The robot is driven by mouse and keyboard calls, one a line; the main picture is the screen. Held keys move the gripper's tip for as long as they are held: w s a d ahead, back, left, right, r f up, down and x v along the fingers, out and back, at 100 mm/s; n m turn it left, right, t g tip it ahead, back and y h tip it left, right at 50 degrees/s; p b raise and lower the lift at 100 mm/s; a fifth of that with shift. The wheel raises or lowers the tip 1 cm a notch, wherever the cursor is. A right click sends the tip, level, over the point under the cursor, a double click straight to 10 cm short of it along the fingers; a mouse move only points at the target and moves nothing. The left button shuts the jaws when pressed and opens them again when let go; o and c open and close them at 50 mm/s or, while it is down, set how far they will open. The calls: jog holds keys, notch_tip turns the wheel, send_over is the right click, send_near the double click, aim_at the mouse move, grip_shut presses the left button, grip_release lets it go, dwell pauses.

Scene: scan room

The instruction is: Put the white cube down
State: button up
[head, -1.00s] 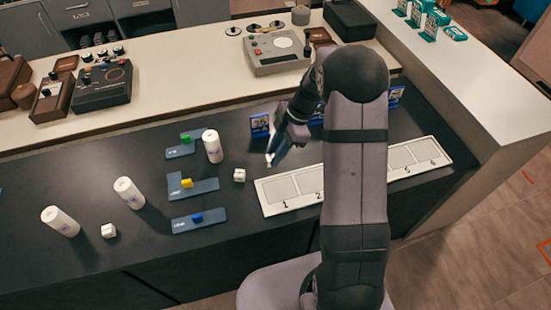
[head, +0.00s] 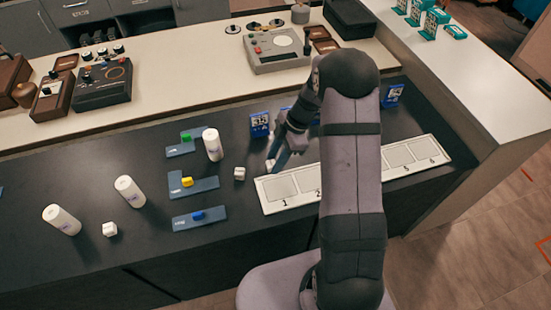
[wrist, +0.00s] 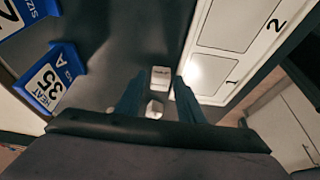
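A white cube (wrist: 160,78) lies between my gripper's fingertips in the wrist view, with a visible gap on each side. My gripper (wrist: 159,86) is open. In the head view my gripper (head: 275,161) is low over the dark counter, just behind the left end of the numbered white board (head: 263,196). The cube (head: 270,164) shows there as a small white patch, partly hidden by a finger; it seems to rest on the counter. A second white cube (head: 240,173) stands left of it and also shows lower in the wrist view (wrist: 154,109). A third white cube (head: 109,229) stands far left.
Blue number signs (head: 260,124) stand behind the gripper. Several white cylinders (head: 213,145) and blue trays with a green, a yellow (head: 187,182) and a blue block stand to the left. My arm hides the board's middle. Dark counter is clear between the trays and the front edge.

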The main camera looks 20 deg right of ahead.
jog(key=shift+r, duration=0.15)
jog(key=b+v, duration=0.3)
jog(key=v, duration=0.9)
jog(key=s+a+f+m+h, duration=0.2)
jog(key=s+a+m, duration=0.1)
jog(key=s+m, duration=0.6)
jog(key=s+a+f+m+h, duration=0.2)
jog(key=s+a+m, duration=0.1)
jog(key=s+m, duration=0.6)
jog(key=shift+s, duration=1.45)
jog(key=shift+r+p, duration=0.75)
jog(key=shift+r, duration=0.05)
jog(key=shift+o, duration=0.6)
